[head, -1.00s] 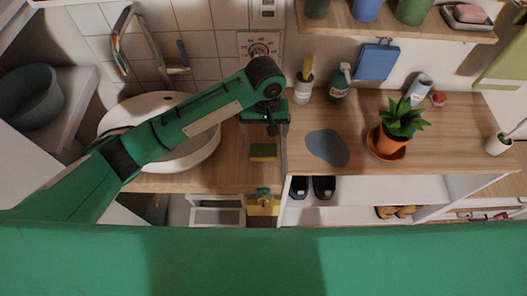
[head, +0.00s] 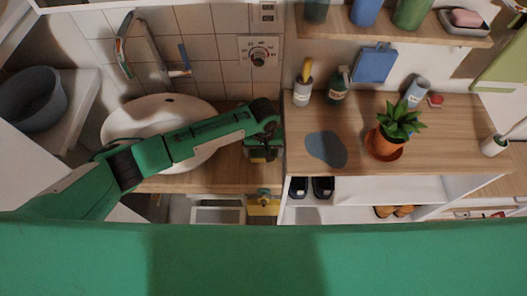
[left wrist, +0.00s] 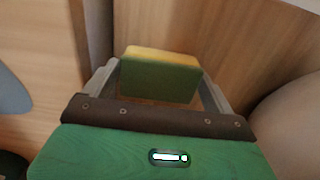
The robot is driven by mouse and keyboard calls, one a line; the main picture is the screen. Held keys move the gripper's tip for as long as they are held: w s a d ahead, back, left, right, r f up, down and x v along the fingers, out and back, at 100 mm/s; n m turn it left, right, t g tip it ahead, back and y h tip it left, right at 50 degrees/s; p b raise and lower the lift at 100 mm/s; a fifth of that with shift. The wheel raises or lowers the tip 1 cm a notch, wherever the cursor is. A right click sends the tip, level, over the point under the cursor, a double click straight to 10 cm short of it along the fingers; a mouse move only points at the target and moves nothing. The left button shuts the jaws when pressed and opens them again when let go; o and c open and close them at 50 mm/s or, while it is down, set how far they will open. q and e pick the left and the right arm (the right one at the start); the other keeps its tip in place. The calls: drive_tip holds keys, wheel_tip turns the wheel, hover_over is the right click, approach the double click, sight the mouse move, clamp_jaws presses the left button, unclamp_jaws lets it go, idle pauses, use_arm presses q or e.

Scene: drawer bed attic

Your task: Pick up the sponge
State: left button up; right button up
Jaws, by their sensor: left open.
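The sponge, green with a yellow layer, sits between the two fingers in the left wrist view (left wrist: 160,80). In the head view the sponge (head: 259,158) is mostly hidden under my left gripper (head: 263,149), on the wooden counter right of the sink. My left gripper is open in the left wrist view (left wrist: 160,76), with one grey finger on each side of the sponge. A small gap shows beside the fingers; I cannot tell whether either touches it. My right gripper is not in view.
The white sink (head: 185,116) lies left of the sponge, partly under my left arm. A thin upright panel edge (head: 283,140) stands close on the right. A potted plant (head: 390,134), cup with brush (head: 302,94) and bottle (head: 337,90) stand on the counter beyond.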

sight(263, 151)
use_arm(q)
drive_tip(key=shift+f, duration=0.2)
drive_tip(key=c, duration=0.6)
drive_tip(key=shift+c, duration=0.7)
drive_tip(key=shift+r, duration=0.1)
drive_tip(key=shift+r, duration=0.2)
wheel_tip(263, 151, up, 20)
drive_tip(key=b, duration=0.2)
drive_tip(key=shift+f, duration=0.25)
